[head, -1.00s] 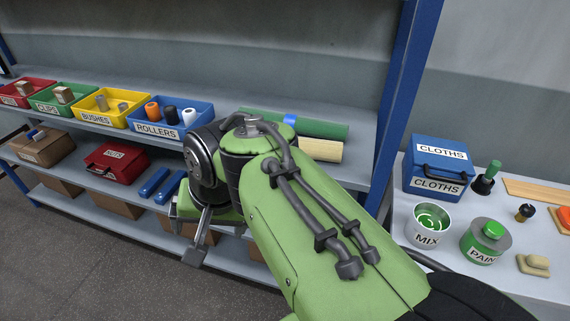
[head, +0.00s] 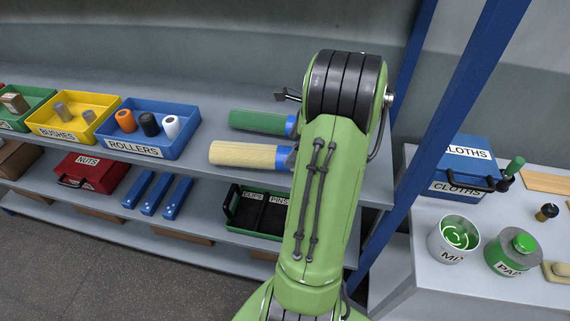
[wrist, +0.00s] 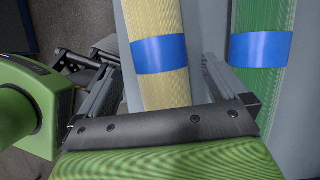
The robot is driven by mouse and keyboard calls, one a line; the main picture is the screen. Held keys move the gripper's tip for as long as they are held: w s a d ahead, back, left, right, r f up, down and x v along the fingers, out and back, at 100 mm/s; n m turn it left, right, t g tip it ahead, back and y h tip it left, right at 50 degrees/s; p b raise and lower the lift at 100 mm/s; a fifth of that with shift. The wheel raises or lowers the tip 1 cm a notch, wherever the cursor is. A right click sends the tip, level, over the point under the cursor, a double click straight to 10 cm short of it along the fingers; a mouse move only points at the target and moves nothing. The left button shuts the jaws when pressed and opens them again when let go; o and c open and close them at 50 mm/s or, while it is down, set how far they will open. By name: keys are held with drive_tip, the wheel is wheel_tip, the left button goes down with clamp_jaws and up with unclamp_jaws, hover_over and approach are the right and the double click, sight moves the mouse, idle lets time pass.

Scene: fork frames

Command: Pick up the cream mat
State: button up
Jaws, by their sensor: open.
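The cream mat (head: 245,153) is a rolled cylinder with a blue band, lying on the upper shelf in front of the green mat (head: 258,120). In the head view my arm covers its right end, and most of my gripper is hidden. In the wrist view the cream mat (wrist: 158,20) runs between the spread fingers of my open gripper (wrist: 165,78), with its blue band near the fingertips. The green mat (wrist: 262,100) lies parallel, just outside the right finger. Whether the fingers reach down beside the cream mat or stay above it, I cannot tell.
Blue ROLLERS bin (head: 183,152) and yellow BUSHES bin (head: 50,130) stand left of the mats. A blue rack post (head: 450,130) rises at right. A green tray (head: 250,230) sits on the shelf below. The right-hand table holds a blue CLOTHS box (head: 455,190) and tins.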

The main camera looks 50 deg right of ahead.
sight(288, 150)
drive_tip(key=b+x, duration=0.1)
drive_tip(key=x, duration=0.5)
drive_tip(key=shift+w+a+r+b, duration=0.1)
drive_tip(key=shift+w+a+b, duration=0.05)
drive_tip(key=shift+b, duration=0.25)
drive_tip(key=shift+c, duration=0.2)
drive_tip(key=shift+r, duration=0.2)
drive_tip(key=c, duration=1.3)
